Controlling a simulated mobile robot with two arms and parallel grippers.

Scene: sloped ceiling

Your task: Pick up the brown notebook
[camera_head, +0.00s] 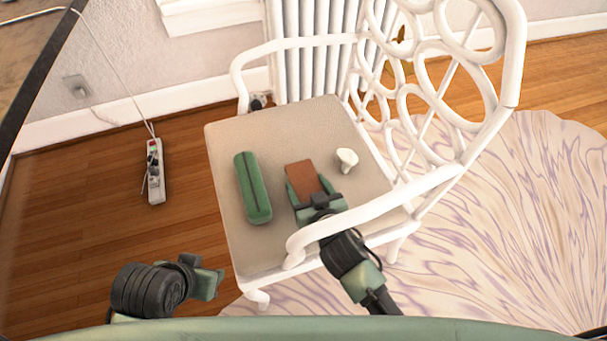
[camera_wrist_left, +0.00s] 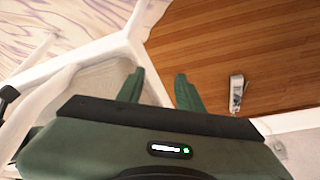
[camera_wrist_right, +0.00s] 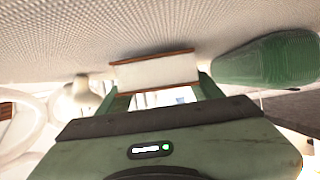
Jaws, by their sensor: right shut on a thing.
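The brown notebook (camera_head: 302,176) is over the beige chair seat (camera_head: 295,125), between a green case and a small white object. In the right wrist view, the notebook (camera_wrist_right: 155,73) shows its pale page edges between brown covers. My right gripper (camera_head: 308,190) is shut on the notebook, with a finger on each side of it. Whether the notebook touches the seat is hard to tell. My left gripper (camera_head: 210,275) is off the seat's front left side; its fingers are apart and empty in the left wrist view (camera_wrist_left: 160,76).
The green case (camera_head: 252,187) lies left of the notebook. The small white object (camera_head: 346,159) stands to its right. The white chair's armrest (camera_head: 390,207) passes close to my right arm. A power strip (camera_head: 154,171) lies on the wooden floor, with a radiator (camera_head: 312,50) behind the chair.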

